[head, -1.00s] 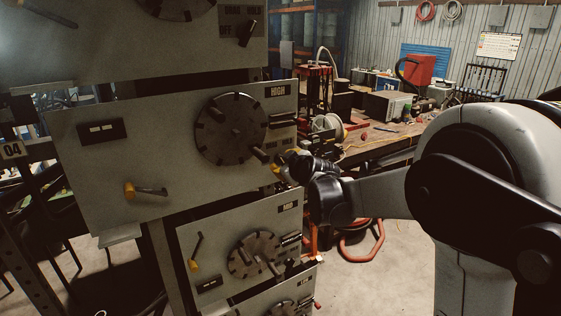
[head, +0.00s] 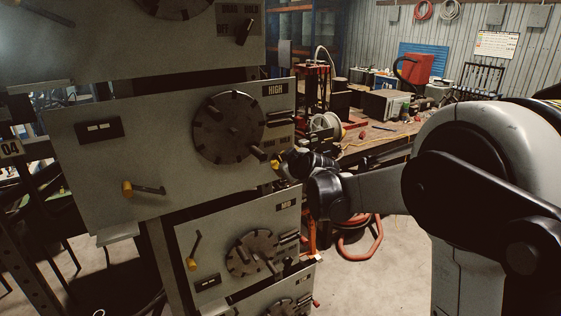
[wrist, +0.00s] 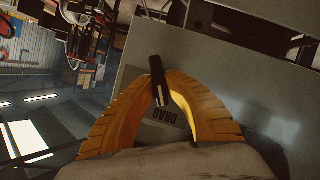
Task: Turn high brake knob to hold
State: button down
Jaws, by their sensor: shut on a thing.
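The panel marked HIGH (head: 75,165) fills the left of the head view. It carries a large dark dial (head: 228,127). My gripper (head: 276,162) is at the panel's lower right edge, seen small and partly hidden behind my wrist. In the wrist view, the two orange fingers of my gripper (wrist: 158,82) are shut on a narrow black knob (wrist: 157,72) that stands out from the grey panel. A dark label (wrist: 172,114) shows upside down between the fingers. The knob itself is hard to make out in the head view, and its set position cannot be read.
A yellow-ended crank handle (head: 140,189) juts from the HIGH panel. The MID panel (head: 215,235) is just below, with its own dial and handles. Another panel (head: 120,45) is above. A cluttered workbench (head: 385,135) stands behind on the right, with open floor before it.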

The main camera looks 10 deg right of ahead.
jog(key=m, duration=0.1)
jog(key=m+y+b, duration=0.2)
jog(key=shift+w+d+m+g, duration=0.1)
jog(key=shift+d+m+g, duration=0.15)
jog(key=shift+m+g, duration=0.15)
jog(key=m+y+b, duration=0.2)
jog(key=m+y, duration=0.1)
jog(key=shift+m+g, duration=0.4)
jog(key=shift+b, duration=0.3)
jog(key=c, duration=1.4)
grip_release()
jog(key=shift+c, duration=0.2)
jog(key=shift+w+f, duration=0.1)
jog(key=shift+w, duration=0.05)
jog(key=v, duration=1.2)
